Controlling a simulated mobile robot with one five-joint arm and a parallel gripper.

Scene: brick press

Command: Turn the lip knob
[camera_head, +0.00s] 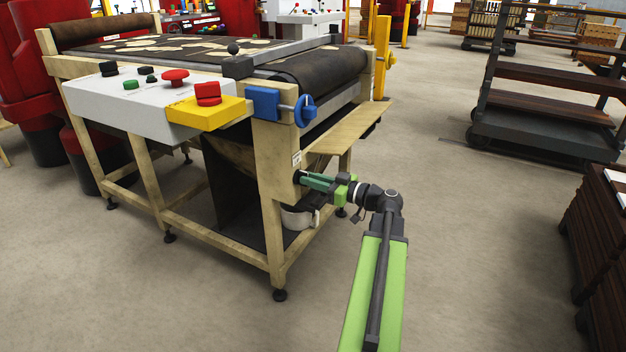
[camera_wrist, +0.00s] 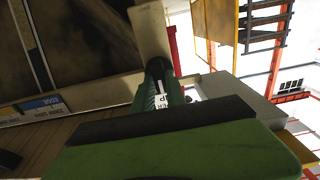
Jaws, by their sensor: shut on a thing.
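The lip knob is a small dark knob (camera_head: 298,176) on the wooden front leg of the press, just below a small white label (camera_head: 296,159). My gripper (camera_head: 305,179) reaches it from the right, with its green fingers shut on it. The fingers hide most of the knob. In the wrist view the dark knob (camera_wrist: 157,69) shows at the end of a green finger (camera_wrist: 164,94). A partly covered white label (camera_wrist: 162,101) with black letters shows there. I cannot tell how far the knob is turned.
A blue handwheel (camera_head: 305,110) and a yellow box with a red button (camera_head: 208,94) are above. A wooden shelf (camera_head: 345,128) juts out over my gripper. A light-coloured pot (camera_head: 298,216) is just below.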

